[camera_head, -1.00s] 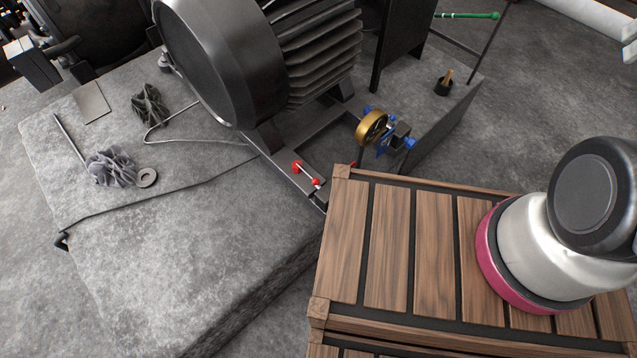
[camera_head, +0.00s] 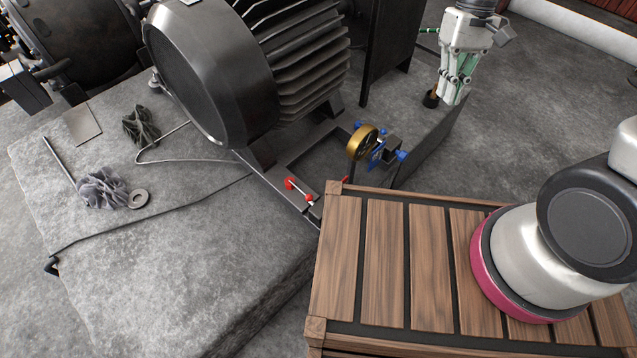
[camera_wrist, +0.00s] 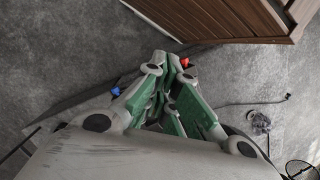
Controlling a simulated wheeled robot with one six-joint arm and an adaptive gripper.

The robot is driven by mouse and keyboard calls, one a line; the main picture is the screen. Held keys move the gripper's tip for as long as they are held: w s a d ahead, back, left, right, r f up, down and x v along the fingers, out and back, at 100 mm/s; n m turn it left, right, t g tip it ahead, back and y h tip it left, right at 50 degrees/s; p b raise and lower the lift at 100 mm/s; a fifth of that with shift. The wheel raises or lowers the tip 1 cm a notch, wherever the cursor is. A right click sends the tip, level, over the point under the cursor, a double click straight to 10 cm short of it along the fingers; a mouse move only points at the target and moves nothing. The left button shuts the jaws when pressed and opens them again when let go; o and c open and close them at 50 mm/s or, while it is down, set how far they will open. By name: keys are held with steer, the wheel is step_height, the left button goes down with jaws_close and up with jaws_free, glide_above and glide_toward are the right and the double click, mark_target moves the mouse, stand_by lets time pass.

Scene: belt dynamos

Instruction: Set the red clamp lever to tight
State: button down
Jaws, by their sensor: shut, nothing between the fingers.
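The red clamp lever (camera_head: 298,189) sits on the metal base rail in front of the big grey motor (camera_head: 205,75), in the camera_head view. It has a pale rod with red ends and lies along the rail. My gripper (camera_head: 453,98) is at the upper right of that view, well away from the lever, pointing down and shut with nothing held. In the wrist view my gripper's green-padded fingers (camera_wrist: 165,95) are close together. A small red part (camera_wrist: 185,62) shows just beyond them; I cannot tell whether it is the lever.
A gold gauge (camera_head: 362,142) and blue handles (camera_head: 401,155) stand right of the lever. A dark upright panel (camera_head: 395,45) rises behind. A wooden slatted platform (camera_head: 385,260) lies in front. A rag (camera_head: 102,188), a washer (camera_head: 138,199) and a cable lie on the stone slab (camera_head: 170,270).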

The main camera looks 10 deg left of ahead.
mark_target(300, 189)
steer(key=a+f+m+g, duration=0.1)
steer(key=a+f, duration=0.5)
steer(key=f, duration=0.4)
steer(key=s+a+f+m, duration=0.1)
steer(key=a+f+m, duration=0.1)
steer(key=a+f, duration=0.6)
steer(key=a+f+m+g, duration=0.1)
steer(key=a+f, duration=0.3)
steer(key=f, duration=0.8)
steer(key=w+a+f+m+t+y, duration=0.1)
steer(key=w+a+f+m+t, duration=0.1)
steer(key=w+a+f+m, duration=0.2)
steer(key=shift+w+a+m+y, duration=0.4)
steer(key=shift+w+a+m, duration=0.5)
steer(key=shift+a, duration=0.35)
steer(key=shift+s, duration=0.15)
steer(key=x, duration=1)
